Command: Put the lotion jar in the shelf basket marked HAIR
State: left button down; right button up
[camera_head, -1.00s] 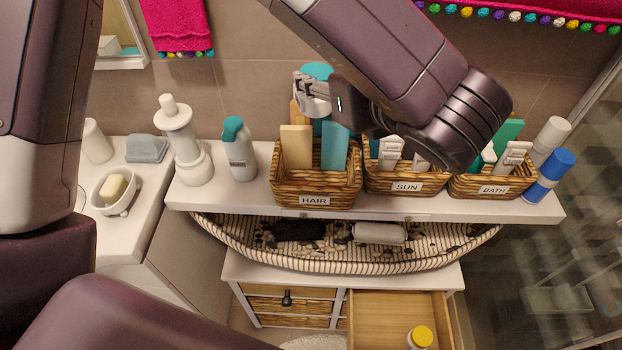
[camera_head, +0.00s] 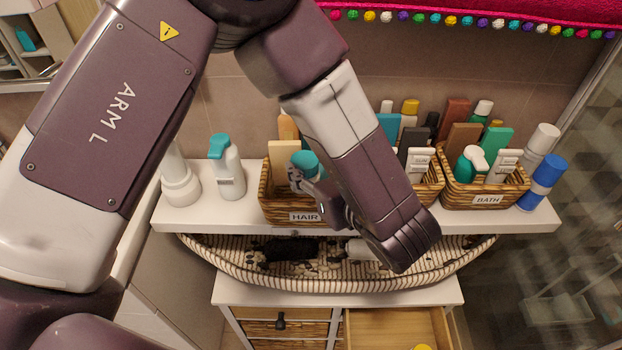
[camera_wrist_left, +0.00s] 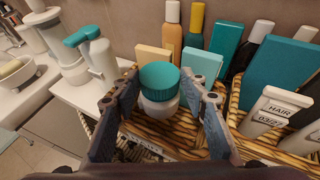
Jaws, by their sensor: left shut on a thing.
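The lotion jar (camera_head: 305,160) is white with a teal lid. My left gripper (camera_head: 316,188) is shut on it, and the wrist view shows the jar (camera_wrist_left: 160,84) upright between the two fingers (camera_wrist_left: 160,105). The wicker basket marked HAIR (camera_head: 275,207) stands on the white shelf. The jar is over its front part, with wicker (camera_wrist_left: 150,130) showing below and around it; I cannot tell whether it touches the bottom. A cream box (camera_head: 281,160) stands behind the jar in the basket. My forearm hides the basket's right side. My right gripper is out of view.
Right of it stand a basket partly behind my arm (camera_head: 432,186) and the BATH basket (camera_head: 455,196), both full. A teal-topped pump bottle (camera_head: 228,172) stands left. A striped boat-shaped tray (camera_head: 215,252) lies below, above an open drawer (camera_head: 395,325).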

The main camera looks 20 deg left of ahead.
aim_at(311, 178)
pick_arm(q)
notch_tip(311, 178, down, 3)
jog(key=shift+b, duration=0.35)
jog(key=shift+f, duration=0.2)
jog(key=shift+f+b, duration=0.65)
jog(key=shift+b, duration=0.6)
jog(key=c, duration=1.2)
grip_release()
jog(key=shift+o, duration=0.2)
jog(key=shift+r, duration=0.1)
